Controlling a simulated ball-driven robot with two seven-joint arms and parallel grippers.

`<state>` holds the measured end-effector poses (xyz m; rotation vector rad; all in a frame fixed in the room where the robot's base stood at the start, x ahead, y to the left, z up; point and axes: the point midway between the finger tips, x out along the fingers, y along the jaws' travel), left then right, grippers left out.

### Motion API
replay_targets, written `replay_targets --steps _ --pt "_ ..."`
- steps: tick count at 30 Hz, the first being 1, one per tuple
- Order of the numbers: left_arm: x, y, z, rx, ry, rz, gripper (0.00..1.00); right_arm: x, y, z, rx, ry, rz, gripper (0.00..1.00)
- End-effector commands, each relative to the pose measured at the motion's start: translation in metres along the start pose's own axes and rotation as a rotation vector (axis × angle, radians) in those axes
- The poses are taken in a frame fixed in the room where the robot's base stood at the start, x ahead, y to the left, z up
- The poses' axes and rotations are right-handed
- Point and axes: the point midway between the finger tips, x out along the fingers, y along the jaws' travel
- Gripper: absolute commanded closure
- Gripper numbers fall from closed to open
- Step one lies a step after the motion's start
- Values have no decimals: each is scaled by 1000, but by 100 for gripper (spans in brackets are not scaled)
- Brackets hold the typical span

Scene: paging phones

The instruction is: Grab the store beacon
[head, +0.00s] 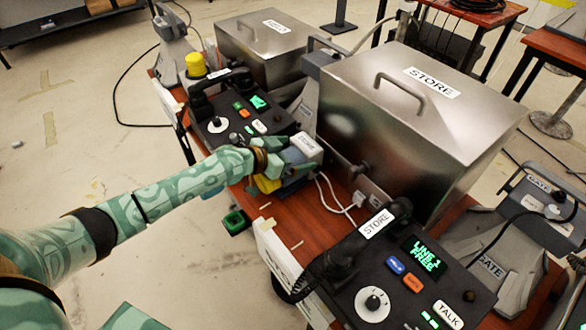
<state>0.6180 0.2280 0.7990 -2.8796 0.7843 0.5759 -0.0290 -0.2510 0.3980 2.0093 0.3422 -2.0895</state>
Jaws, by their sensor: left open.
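My left gripper (290,160) is open. It reaches in from the left over the front edge of the red-brown table (345,212), at a grey-blue unit with a pale top (304,147). A yellow part (267,185) shows just below the gripper and is partly covered by it; I cannot tell whether the fingers touch it. It may be the store beacon. The phone labelled STORE (375,226) is to the right, with a screen reading LINE 1 FREE. A second yellow beacon (195,65) stands upright at the other station, far left. My right gripper is not in view.
A large metal box labelled STORE (400,125) stands behind my gripper, and a smaller metal box (268,42) further back. A black phone console (240,112) lies left of the gripper. White cables (335,200) cross the table. A green box (236,221) is below the table edge.

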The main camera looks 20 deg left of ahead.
Motion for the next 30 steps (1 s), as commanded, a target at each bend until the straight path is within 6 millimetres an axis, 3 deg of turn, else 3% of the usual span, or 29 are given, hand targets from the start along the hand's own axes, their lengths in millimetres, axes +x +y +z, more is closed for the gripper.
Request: replay_targets --steps 3,12,13,23,30 --pt "-1 0 -1 1 1 0 0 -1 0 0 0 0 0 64" --pt "-1 0 -1 1 1 0 83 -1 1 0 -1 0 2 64" --pt "-1 -1 -4 0 7 -2 88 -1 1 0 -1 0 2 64" --pt "-3 -1 -8 1 8 -2 88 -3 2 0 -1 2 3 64" --pt "-14 0 -37 4 12 -2 88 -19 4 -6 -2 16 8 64"
